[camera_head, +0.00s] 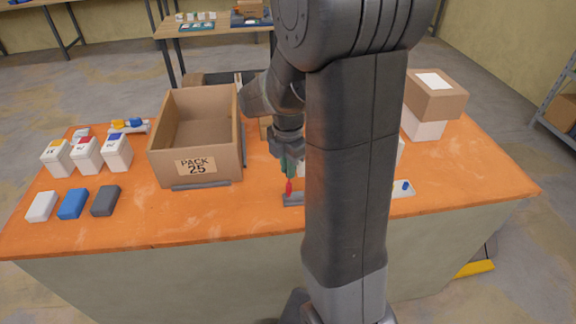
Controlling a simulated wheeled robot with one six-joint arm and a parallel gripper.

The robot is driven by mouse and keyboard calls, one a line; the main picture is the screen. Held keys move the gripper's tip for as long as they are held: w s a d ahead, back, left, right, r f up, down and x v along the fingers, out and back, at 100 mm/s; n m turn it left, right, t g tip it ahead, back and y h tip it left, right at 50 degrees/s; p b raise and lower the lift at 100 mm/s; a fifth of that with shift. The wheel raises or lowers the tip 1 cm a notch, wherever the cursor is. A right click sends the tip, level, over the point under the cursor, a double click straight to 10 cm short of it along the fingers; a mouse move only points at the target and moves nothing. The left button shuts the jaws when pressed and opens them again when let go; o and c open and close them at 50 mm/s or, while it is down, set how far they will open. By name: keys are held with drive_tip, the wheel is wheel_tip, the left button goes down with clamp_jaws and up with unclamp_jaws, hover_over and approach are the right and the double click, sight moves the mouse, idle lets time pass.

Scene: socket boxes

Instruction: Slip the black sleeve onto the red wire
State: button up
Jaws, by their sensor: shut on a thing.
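My gripper (290,172) points down near the front edge of the orange table, left of my arm. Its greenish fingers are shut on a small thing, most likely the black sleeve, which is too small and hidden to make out. The red wire (289,187) shows as a short upright red piece directly below the fingertips. It stands at a low grey holder (293,199). I cannot tell whether the sleeve is around the wire or only above it.
An open cardboard box (196,183) marked PACK 25 stands left of my gripper. Further left are three white bins (87,157) and several small blocks (73,204). Stacked boxes (434,99) stand at the back right. A pale plate with a blue knob (405,187) lies right of my arm.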

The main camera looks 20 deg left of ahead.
drive_tip(key=shift+f+b, duration=0.65)
drive_tip(key=shift+f, duration=0.4)
drive_tip(key=o, duration=1.2)
drive_tip(key=shift+r, duration=0.1)
wheel_tip(320, 180, up, 7)
drive_tip(key=p, duration=0.6)
drive_tip(key=shift+r, duration=0.15)
